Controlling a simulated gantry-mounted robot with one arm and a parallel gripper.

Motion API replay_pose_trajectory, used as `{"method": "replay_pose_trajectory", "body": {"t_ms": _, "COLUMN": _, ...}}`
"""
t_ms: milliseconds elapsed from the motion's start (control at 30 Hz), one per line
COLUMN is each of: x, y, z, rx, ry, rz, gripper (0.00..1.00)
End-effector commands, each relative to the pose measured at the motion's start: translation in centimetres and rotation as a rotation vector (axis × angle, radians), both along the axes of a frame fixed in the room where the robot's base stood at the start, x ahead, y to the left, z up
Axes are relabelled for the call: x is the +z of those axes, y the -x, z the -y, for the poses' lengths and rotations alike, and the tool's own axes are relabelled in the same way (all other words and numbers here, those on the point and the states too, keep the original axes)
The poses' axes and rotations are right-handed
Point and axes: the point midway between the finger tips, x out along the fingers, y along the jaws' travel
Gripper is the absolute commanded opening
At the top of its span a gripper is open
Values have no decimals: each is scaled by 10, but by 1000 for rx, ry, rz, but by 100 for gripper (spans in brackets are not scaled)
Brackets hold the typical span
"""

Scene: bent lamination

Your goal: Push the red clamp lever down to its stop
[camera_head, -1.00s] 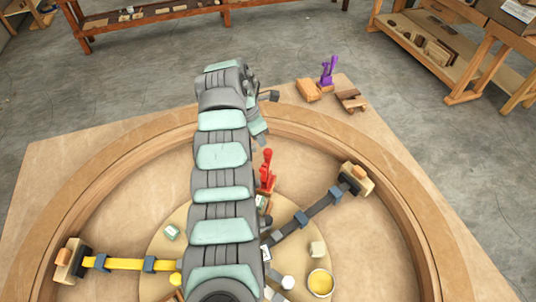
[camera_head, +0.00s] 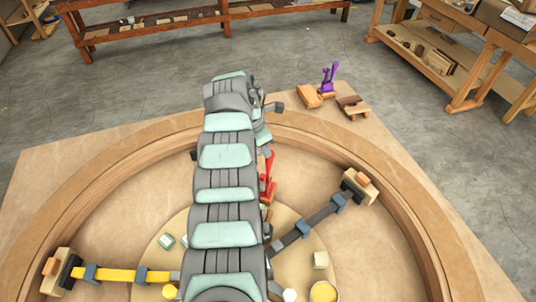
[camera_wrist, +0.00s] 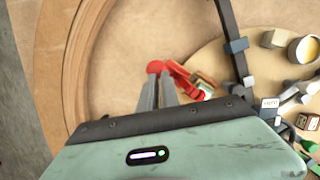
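The red clamp lever (camera_head: 268,170) stands steeply upright just right of my arm in the head view. Its red base sits inside the big wooden ring. In the wrist view, the round red end of the lever (camera_wrist: 154,68) shows at the fingertips, and a red arm runs from it down to the right. My gripper (camera_wrist: 159,80) has its two grey fingers close together, with the tips seemingly shut and nothing seen between them. The tips overlap the red end in this view; I cannot tell whether they touch it. In the head view, my arm hides most of the gripper.
The curved wooden ring (camera_head: 394,185) surrounds the area. A dark bar (camera_head: 307,222) ends in a wooden block at right; a yellow bar (camera_head: 122,275) lies at left. A purple clamp (camera_head: 328,82) stands outside the ring. A yellow cup (camera_head: 323,292) and small blocks lie near the centre.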

Motion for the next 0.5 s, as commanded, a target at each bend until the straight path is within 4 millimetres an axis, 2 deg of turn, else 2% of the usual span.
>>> {"method": "replay_pose_trajectory", "body": {"t_ms": 33, "x": -21, "y": 10, "z": -2, "rx": 0, "ry": -4, "rz": -35, "gripper": 0}}
{"method": "replay_pose_trajectory", "body": {"t_ms": 200, "x": -45, "y": 10, "z": -3, "rx": 1, "ry": -5, "rz": -36, "gripper": 0}}
{"method": "replay_pose_trajectory", "body": {"t_ms": 300, "x": -49, "y": 9, "z": -3, "rx": 2, "ry": -4, "rz": -31, "gripper": 0}}
{"method": "replay_pose_trajectory", "body": {"t_ms": 500, "x": -44, "y": 6, "z": -2, "rx": 1, "ry": -4, "rz": -20, "gripper": 0}}
